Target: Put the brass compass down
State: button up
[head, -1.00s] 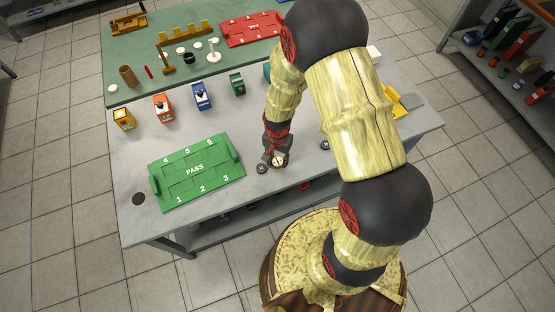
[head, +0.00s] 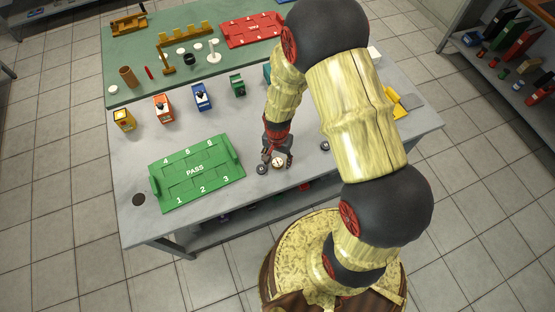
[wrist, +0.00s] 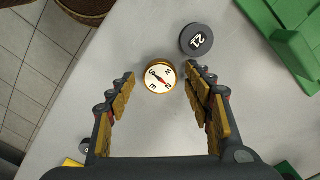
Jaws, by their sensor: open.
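The brass compass (wrist: 160,76) has a white dial with a red and dark needle. It lies face up on the grey tabletop and also shows in the head view (head: 279,163) near the table's front edge. My gripper (wrist: 159,82) is open, its two fingers on either side of the compass. In the wrist view there is bare table between the compass and each fingertip, so neither finger touches it. In the head view my gripper (head: 277,156) stands just behind and over the compass.
Another dark disc (head: 324,146) lies to the right. The green PASS tray (head: 196,187) is at the left. Small coloured boxes (head: 201,97) stand behind it. Bare table surrounds the compass.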

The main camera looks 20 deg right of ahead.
notch_tip(320, 180, up, 12)
jog(key=p, duration=0.3)
notch_tip(320, 180, up, 19)
jog(key=n+t, duration=0.3)
jog(key=n, duration=0.1)
send_over(277, 162)
jog(key=s, duration=0.2)
jog(key=s+r+n+t, duration=0.2)
jog(key=s+r+n, duration=0.3)
jog(key=s+r, duration=0.7)
jog(key=shift+s+r+t, duration=0.15)
jog(key=shift+r+t, duration=0.15)
jog(key=shift+r, duration=0.45)
jog(key=shift+f+b, duration=0.1)
jog(key=shift+b, duration=0.2)
jog(key=shift+f+b, duration=0.8)
jog(key=shift+b, duration=0.05)
